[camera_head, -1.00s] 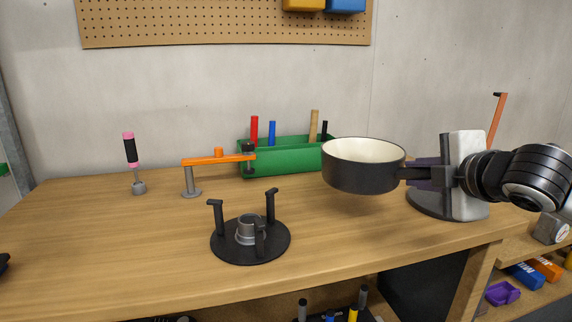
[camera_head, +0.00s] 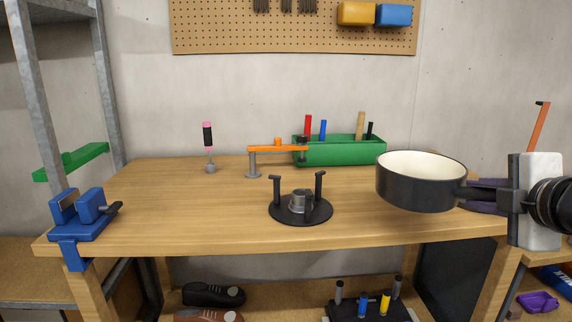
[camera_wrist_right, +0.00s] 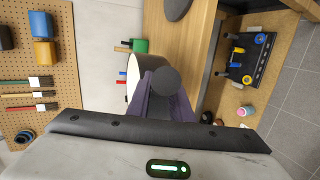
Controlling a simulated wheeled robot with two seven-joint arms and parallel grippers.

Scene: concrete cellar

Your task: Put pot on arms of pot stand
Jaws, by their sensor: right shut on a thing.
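The pot (camera_head: 421,190) is dark grey outside and cream inside. It is upright and held in the air above the right part of the bench, right of the stand. My right gripper (camera_head: 487,198) is shut on its handle from the right. In the right wrist view the purple fingers (camera_wrist_right: 162,100) flank the dark handle, and a cream part of the pot (camera_wrist_right: 132,75) shows beyond. The pot stand (camera_head: 286,214) is a black disc with upright arms and a grey hub in the middle, standing on the bench near the front edge. My left gripper is not in view.
The wooden bench (camera_head: 160,215) is clear around the stand. Behind it are an orange-armed fixture (camera_head: 272,149), a green box (camera_head: 345,152) with upright handles and a pink-black tool (camera_head: 208,138). A blue vise (camera_head: 82,215) sits at the left corner. A pegboard (camera_head: 290,35) hangs above.

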